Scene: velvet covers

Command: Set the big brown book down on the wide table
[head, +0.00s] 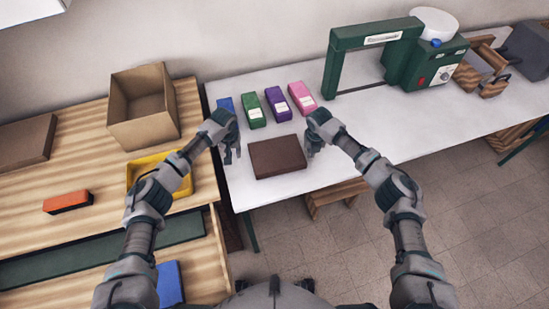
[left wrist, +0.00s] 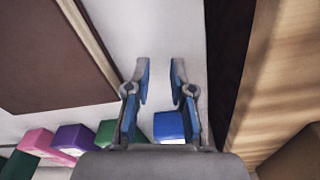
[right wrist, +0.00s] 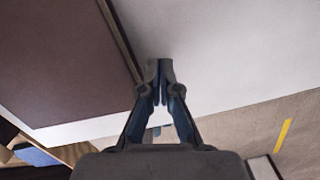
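The big brown book (head: 278,157) lies flat near the front edge of the wide white table (head: 345,160). My left gripper (head: 231,157) is just left of the book, pointing down, open and empty. In the left wrist view the book (left wrist: 45,55) is beside the fingers (left wrist: 161,72), not between them. My right gripper (head: 312,152) is close to the book's right side. In the right wrist view its fingertips (right wrist: 159,72) are together with nothing visible between them, and the book (right wrist: 65,60) is beside them. Neither gripper visibly holds the book.
Blue (head: 225,103), green (head: 251,110), purple (head: 277,104) and pink (head: 302,98) blocks stand behind the book. A green machine (head: 425,65) stands farther right. The wooden bench (head: 85,130) at left holds a cardboard box (head: 143,108) and a yellow tray (head: 131,177). White tabletop right of the book is clear.

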